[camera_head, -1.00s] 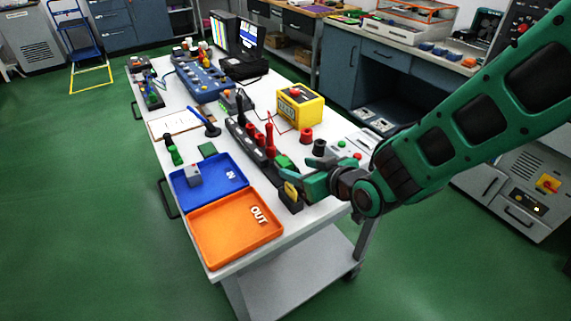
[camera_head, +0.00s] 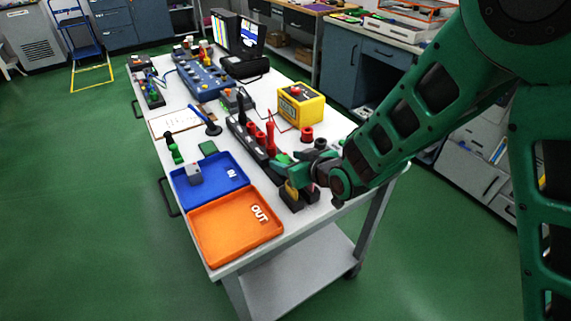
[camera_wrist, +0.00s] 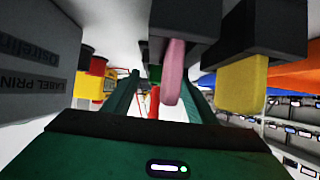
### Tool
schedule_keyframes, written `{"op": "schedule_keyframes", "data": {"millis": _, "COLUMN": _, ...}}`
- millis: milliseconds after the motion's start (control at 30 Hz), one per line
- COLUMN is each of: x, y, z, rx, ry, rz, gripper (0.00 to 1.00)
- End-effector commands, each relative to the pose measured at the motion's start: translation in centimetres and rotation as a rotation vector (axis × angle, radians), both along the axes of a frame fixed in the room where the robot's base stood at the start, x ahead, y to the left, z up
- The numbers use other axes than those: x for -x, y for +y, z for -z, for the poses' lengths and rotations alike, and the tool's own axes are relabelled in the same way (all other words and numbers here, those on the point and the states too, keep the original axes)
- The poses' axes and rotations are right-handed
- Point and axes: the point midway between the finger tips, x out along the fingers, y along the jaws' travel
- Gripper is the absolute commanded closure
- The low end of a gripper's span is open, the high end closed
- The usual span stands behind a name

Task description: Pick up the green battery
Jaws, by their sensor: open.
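A green piece, which looks like the green battery (camera_wrist: 155,74), shows small between my fingers in the wrist view, partly behind a pink piece (camera_wrist: 172,70). In the head view, bright green (camera_head: 281,158) shows beside my fingers, mostly covered by them. My gripper (camera_head: 287,166) is over the right side of the table, by the black holders; it also shows in the wrist view (camera_wrist: 160,82), fingers apart. I cannot tell whether a finger touches anything. A yellow piece (camera_head: 291,189) stands in a black holder at the front, close to my gripper.
Blue IN tray (camera_head: 228,164) and orange OUT tray (camera_head: 222,240) lie to the left. A grey block (camera_head: 194,174) sits in the blue tray. A black strip with red parts (camera_head: 268,138) and a yellow box (camera_head: 301,106) stand behind. A grey label printer (camera_wrist: 38,75) is close beside my gripper.

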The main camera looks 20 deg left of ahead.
Motion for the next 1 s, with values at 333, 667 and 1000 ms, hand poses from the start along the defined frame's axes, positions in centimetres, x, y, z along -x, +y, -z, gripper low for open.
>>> {"op": "schedule_keyframes", "data": {"millis": 333, "x": 0.0, "y": 0.0, "z": 0.0, "rx": -0.001, "ry": -0.001, "rz": 0.000, "gripper": 0.98}}
{"op": "schedule_keyframes", "data": {"millis": 667, "x": 0.0, "y": 0.1, "z": -0.5, "rx": -0.002, "ry": -0.001, "rz": -0.001, "gripper": 0.98}}
{"op": "schedule_keyframes", "data": {"millis": 1000, "x": 0.0, "y": 0.2, "z": -4.6, "rx": -0.007, "ry": -0.003, "rz": -0.001, "gripper": 0.98}}
